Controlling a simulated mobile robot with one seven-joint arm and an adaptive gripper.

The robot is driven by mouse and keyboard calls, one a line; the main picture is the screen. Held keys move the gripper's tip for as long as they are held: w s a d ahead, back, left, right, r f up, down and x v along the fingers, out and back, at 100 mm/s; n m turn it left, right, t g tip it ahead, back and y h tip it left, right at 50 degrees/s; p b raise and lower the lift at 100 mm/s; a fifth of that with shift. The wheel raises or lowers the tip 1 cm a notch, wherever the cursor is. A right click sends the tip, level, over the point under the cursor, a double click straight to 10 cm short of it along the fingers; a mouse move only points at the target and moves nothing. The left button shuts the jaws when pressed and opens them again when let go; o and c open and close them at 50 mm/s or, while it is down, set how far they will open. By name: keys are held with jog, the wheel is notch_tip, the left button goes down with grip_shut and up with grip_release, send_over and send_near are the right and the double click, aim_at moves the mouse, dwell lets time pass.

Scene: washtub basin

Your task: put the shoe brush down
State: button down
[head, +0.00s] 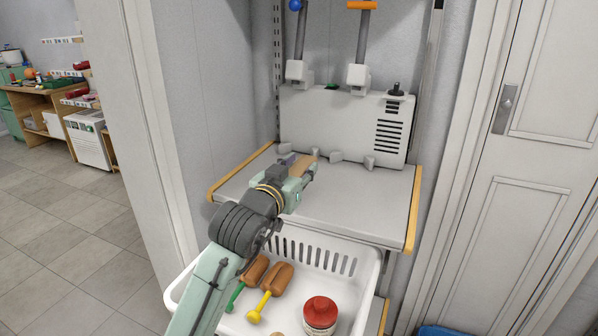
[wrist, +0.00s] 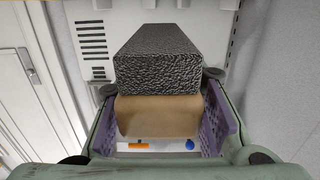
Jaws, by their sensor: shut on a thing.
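The shoe brush (head: 304,163) is held at the end of my arm, over the grey shelf board (head: 355,205). In the wrist view the shoe brush (wrist: 158,117) shows a tan body between purple finger pads, with a block of dark bristles beyond it. My gripper (head: 296,170) is shut on the tan body; the gripper (wrist: 165,125) also fills the lower wrist view. I cannot tell whether the brush touches the board. My gripper hides part of the brush in the head view.
A white vented unit (head: 340,125) with two levers stands at the shelf's back. The board's right and front are clear. A door (head: 500,200) is at right.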

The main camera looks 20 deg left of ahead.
jog(key=shift+w+a, duration=0.25)
jog(key=shift+w, duration=0.3)
jog(key=shift+w+a, duration=0.25)
jog(key=shift+w, duration=0.3)
jog(key=shift+w+a+f, duration=0.1)
jog(key=shift+f, duration=0.1)
notch_tip(320, 180, down, 3)
jog(key=shift+f+p, duration=0.1)
jog(key=shift+p, duration=0.55)
jog(key=shift+f, duration=0.15)
jog(key=shift+f+b, duration=0.15)
jog(key=shift+b, duration=0.2)
jog(key=c, duration=1.1)
grip_release()
